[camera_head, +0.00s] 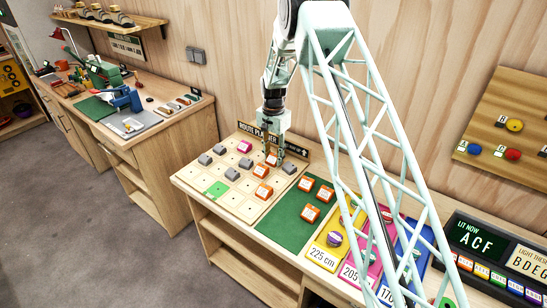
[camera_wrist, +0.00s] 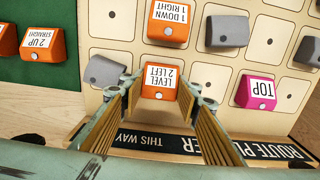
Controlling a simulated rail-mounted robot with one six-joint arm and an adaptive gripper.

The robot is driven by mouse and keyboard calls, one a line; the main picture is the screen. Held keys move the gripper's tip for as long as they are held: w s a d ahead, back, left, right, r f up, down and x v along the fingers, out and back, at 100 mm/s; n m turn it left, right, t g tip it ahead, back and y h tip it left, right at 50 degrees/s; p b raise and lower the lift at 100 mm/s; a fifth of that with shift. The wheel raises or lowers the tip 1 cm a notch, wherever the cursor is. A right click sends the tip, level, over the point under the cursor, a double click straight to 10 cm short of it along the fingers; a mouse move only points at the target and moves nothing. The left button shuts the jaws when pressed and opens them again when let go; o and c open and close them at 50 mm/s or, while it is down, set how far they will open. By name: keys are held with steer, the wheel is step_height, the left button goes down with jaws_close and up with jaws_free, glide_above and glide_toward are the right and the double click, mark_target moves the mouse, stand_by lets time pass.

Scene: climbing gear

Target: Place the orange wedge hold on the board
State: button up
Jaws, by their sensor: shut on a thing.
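The orange wedge hold labelled LEVEL 2 LEFT (camera_wrist: 160,83) is between the fingers of my gripper (camera_wrist: 160,92), which is shut on it. It is at the back row of the pale route board (camera_head: 236,205), between a grey hold (camera_wrist: 105,71) and the pink TOP hold (camera_wrist: 257,92). I cannot tell whether it touches the board. In the head view my gripper (camera_head: 272,152) reaches down there from above. Another orange hold, 1 DOWN 1 RIGHT (camera_wrist: 168,24), sits just in front of it, and a further orange hold (camera_head: 263,190) is lower on the board.
Several grey holds (camera_head: 232,173) and a green square (camera_head: 216,189) are on the board. The ROUTE PLANNER sign (camera_wrist: 160,141) stands along its back edge. The green mat (camera_head: 284,222) beside it carries orange holds (camera_head: 310,213). Coloured trays (camera_head: 325,250) lie further right.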

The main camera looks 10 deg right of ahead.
mark_target(273, 156)
steer(key=o, duration=0.6)
steer(key=shift+f, duration=0.1)
steer(key=shift+c, duration=0.2)
step_height(273, 156, up, 12)
stand_by(0.5)
steer(key=shift+r, duration=0.25)
stand_by(0.5)
